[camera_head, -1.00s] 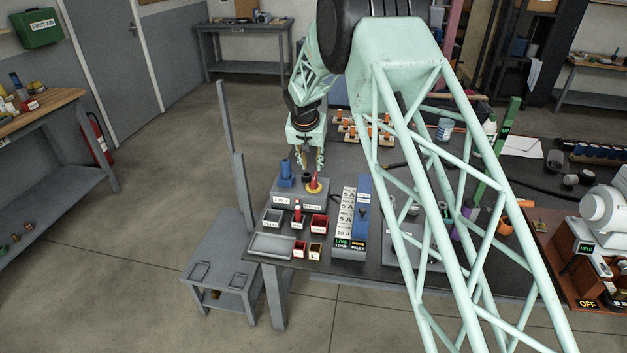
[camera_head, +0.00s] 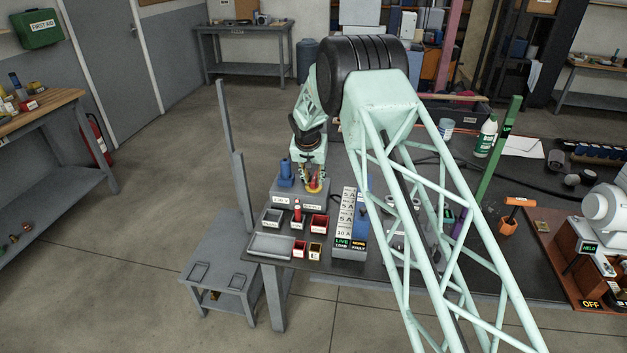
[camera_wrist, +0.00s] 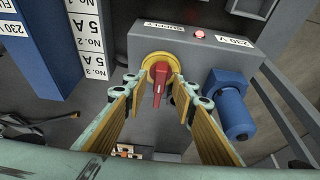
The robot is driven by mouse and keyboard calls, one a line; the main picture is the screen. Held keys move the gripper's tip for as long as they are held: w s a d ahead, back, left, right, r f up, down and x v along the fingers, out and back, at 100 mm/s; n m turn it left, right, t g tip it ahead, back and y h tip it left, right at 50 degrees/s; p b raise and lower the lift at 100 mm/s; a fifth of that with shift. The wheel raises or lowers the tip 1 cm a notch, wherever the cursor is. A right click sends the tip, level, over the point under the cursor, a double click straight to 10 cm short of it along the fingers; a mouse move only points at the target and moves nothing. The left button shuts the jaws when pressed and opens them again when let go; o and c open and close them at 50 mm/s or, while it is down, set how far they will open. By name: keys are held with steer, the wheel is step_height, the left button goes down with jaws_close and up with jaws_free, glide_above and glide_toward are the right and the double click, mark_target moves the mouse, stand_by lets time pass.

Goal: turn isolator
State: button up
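The isolator is a red handle on a yellow round plate, fixed to a grey supply box. In the wrist view the red handle (camera_wrist: 159,87) lies between my fingertips, pointing down the picture. The yellow plate (camera_wrist: 158,60) is behind it. My gripper (camera_wrist: 158,88) is open, with a finger on each side of the handle and visible gaps to both. In the head view my gripper (camera_head: 312,174) is low over the isolator (camera_head: 313,187), which it partly hides. The grey box (camera_head: 290,200) stands on the bench.
A blue plug (camera_wrist: 232,105) sits beside the isolator on the same box, with a lit red lamp (camera_wrist: 199,33) near it. A fuse label strip (camera_head: 346,211) and a blue unit stand to the right. Small trays (camera_head: 270,246) and red bins (camera_head: 319,223) are in front.

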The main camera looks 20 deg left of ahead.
steer(key=shift+w+f, duration=0.15)
steer(key=shift+f, duration=0.15)
steer(key=shift+c, duration=0.2)
steer(key=c, duration=0.8)
